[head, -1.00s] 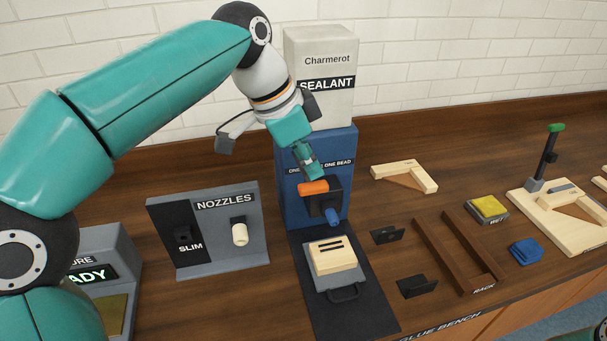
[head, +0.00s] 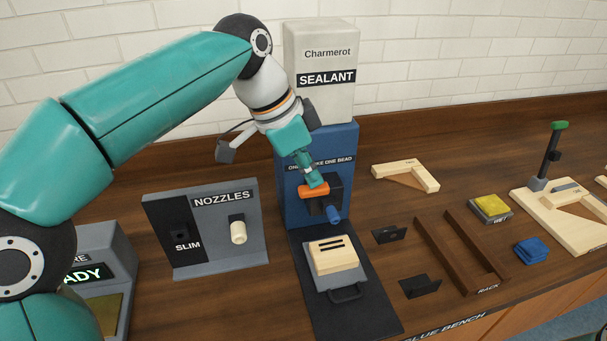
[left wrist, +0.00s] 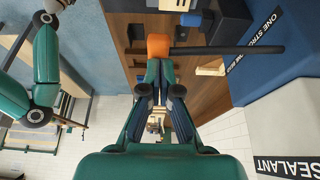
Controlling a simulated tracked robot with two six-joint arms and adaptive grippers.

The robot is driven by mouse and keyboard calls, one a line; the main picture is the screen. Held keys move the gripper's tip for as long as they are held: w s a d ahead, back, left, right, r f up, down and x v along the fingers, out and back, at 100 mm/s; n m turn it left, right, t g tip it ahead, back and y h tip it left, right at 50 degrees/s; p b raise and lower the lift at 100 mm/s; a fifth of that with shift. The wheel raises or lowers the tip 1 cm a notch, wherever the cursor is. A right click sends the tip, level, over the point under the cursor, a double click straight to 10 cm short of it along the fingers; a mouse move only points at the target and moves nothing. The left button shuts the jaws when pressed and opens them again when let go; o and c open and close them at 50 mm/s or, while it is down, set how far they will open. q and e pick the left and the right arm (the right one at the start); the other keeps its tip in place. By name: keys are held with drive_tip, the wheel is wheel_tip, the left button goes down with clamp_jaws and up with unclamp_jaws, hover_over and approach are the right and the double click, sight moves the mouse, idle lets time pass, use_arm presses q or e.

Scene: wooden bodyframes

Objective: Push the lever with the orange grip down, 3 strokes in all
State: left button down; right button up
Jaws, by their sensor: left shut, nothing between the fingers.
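The orange grip (head: 314,192) sits on the front of the blue sealant dispenser (head: 298,205). In the left wrist view the orange grip (left wrist: 158,45) is on the end of a dark lever bar (left wrist: 235,50). My left gripper (head: 316,184) is shut and empty, with its fingertips at the top of the grip, apparently touching it. In the left wrist view the closed fingertips (left wrist: 159,66) are right at the grip. A blue nozzle (head: 334,214) points down below the lever. My right gripper is not visible.
A pale block (head: 334,260) with two dark lines sits on a grey holder below the nozzle. A nozzle stand (head: 205,260) is at the left. A brown rack (head: 432,250), a blue cloth (head: 530,249) and wooden frames (head: 405,175) lie to the right.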

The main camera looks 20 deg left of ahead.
use_arm(q)
drive_tip(key=shift+f+b, duration=1.3)
drive_tip(key=shift+f, duration=0.5)
drive_tip(key=shift+r, duration=0.1)
wheel_tip(320, 180, up, 7)
drive_tip(key=p, duration=0.7)
drive_tip(key=shift+f, duration=0.2)
drive_tip(key=shift+f, duration=0.1)
